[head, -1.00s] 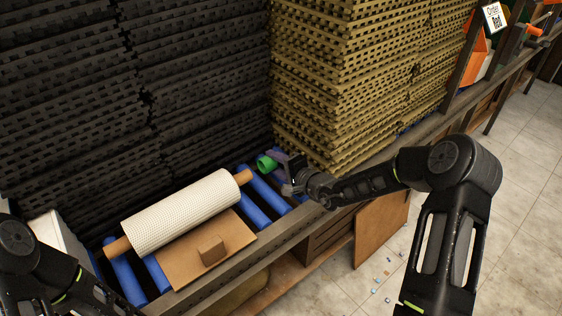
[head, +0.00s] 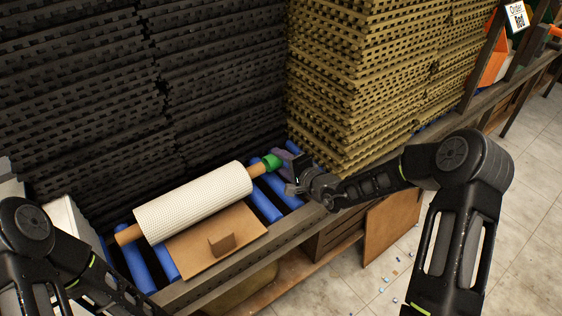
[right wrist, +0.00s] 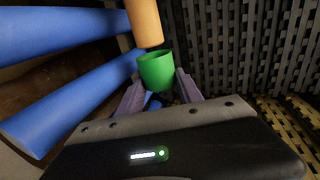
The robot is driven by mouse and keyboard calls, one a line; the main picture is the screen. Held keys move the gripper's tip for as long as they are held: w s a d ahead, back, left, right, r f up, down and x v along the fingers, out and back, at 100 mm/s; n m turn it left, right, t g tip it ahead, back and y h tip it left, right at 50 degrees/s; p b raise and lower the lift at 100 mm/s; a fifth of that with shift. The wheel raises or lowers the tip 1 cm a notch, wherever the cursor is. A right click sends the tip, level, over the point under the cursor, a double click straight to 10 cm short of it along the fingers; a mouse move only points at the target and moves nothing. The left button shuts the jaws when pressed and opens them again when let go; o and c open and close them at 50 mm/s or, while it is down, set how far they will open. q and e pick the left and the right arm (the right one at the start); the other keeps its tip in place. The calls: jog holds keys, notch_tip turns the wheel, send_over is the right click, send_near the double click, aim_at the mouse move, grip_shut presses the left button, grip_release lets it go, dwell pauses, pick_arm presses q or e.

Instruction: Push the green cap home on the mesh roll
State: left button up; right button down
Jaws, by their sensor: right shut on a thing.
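The white mesh roll (head: 195,202) lies on blue rollers, with its tan core sticking out at both ends. The core's right end (head: 256,170) faces the green cap (head: 272,162). My right gripper (head: 284,163) is shut on the cap. In the right wrist view the cap (right wrist: 157,71) sits between the two fingers, its open mouth towards the core (right wrist: 145,22). The core's end is right at the cap's rim and looks slightly left of its middle; I cannot tell whether it has entered. My left arm shows at the left, its gripper out of view.
Dark mat stacks (head: 80,100) stand behind, and olive stacks (head: 370,80) rise close behind my right gripper. Blue rollers (head: 266,204) show bare right of the roll.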

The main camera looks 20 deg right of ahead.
jog(key=shift+b, duration=0.6)
dwell(1.1)
jog(key=shift+s+a+b, duration=0.15)
jog(key=shift+s+a, duration=0.05)
jog(key=shift+a, duration=0.25)
jog(key=shift+s+a+b, duration=0.15)
jog(key=shift+s+a, duration=0.05)
jog(key=shift+a, duration=0.25)
jog(key=shift+s+a, duration=0.1)
jog(key=shift+a, duration=0.2)
jog(key=shift+s+a, duration=0.3)
jog(key=shift+a, duration=0.55)
jog(key=c, duration=0.7)
grip_release()
jog(key=shift+s, duration=0.15)
jog(key=b+v, duration=0.1)
jog(key=v, duration=0.6)
jog(key=shift+s+d+r, duration=0.1)
jog(key=shift+s+d, duration=0.1)
jog(key=shift+s, duration=0.1)
